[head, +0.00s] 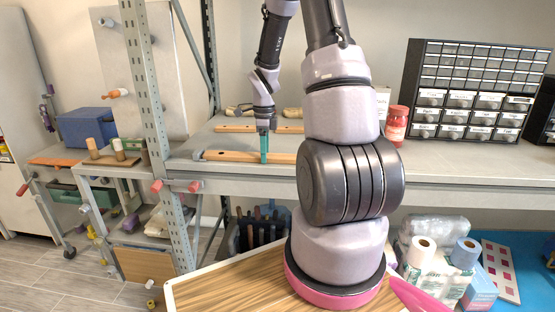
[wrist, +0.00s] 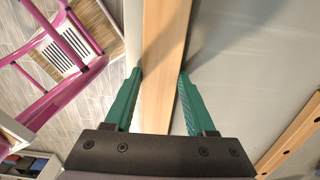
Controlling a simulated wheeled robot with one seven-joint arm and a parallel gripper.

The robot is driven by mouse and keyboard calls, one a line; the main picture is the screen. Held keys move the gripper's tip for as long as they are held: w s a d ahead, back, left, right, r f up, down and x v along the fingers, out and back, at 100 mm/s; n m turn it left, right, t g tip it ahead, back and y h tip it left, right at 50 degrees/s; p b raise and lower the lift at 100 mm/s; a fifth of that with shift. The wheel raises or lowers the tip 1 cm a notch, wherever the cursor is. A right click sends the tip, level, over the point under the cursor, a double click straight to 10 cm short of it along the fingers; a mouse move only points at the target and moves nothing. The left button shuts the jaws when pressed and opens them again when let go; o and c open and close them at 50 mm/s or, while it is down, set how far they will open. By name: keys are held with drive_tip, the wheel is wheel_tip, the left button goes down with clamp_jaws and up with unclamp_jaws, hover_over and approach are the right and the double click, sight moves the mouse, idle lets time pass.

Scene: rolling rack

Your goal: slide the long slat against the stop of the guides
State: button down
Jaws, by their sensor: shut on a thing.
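A long pale wooden slat (head: 232,156) lies along the front part of the grey shelf of the rack. My gripper (head: 264,156) points down over it, with its teal fingers on the slat. In the wrist view the slat (wrist: 166,45) runs lengthwise between the two fingers (wrist: 158,85), one at each long edge, and the gripper is shut on it. A second wooden strip (head: 236,128) lies farther back on the shelf, roughly parallel. A strip with dark holes (wrist: 292,135) shows in the wrist view. I cannot clearly tell the guides or the stop.
A grey perforated upright (head: 150,110) stands at the shelf's left end. A red-lidded jar (head: 396,125) and a drawer cabinet (head: 475,90) stand to the right. Bare grey shelf (wrist: 235,70) lies beside the slat. My arm hides part of the shelf.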

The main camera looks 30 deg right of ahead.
drive_tip(key=shift+w+a, duration=0.3)
drive_tip(key=shift+a, duration=0.15)
drive_tip(key=shift+d, duration=0.1)
drive_tip(key=shift+c, duration=0.7)
unclamp_jaws()
wheel_tip(320, 180, up, 11)
drive_tip(key=shift+f, duration=0.1)
